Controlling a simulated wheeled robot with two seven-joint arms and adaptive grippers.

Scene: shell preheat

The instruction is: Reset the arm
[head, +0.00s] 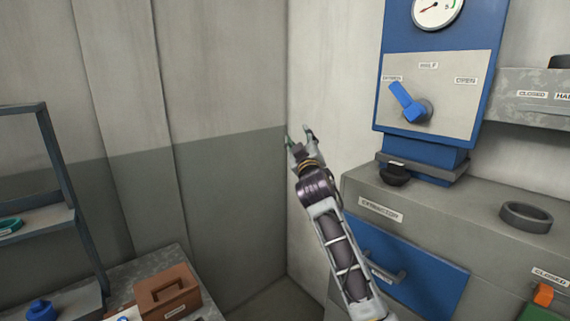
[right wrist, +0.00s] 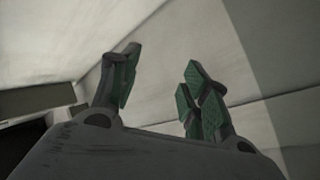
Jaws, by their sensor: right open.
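My right arm reaches up from the bottom of the head view. Its gripper (head: 298,138) is raised in front of the wall corner, left of the blue panel. It is open and empty. In the right wrist view the green-padded fingers (right wrist: 158,92) stand apart with only bare wall behind them. My left gripper is not in view.
A blue panel (head: 455,22) with a gauge and a blue lever (head: 406,102) is at right. Below it are a grey cabinet (head: 450,212), a blue drawer (head: 425,275) and a dark ring (head: 526,217). A brown box (head: 170,293) and shelf rack (head: 60,165) stand left.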

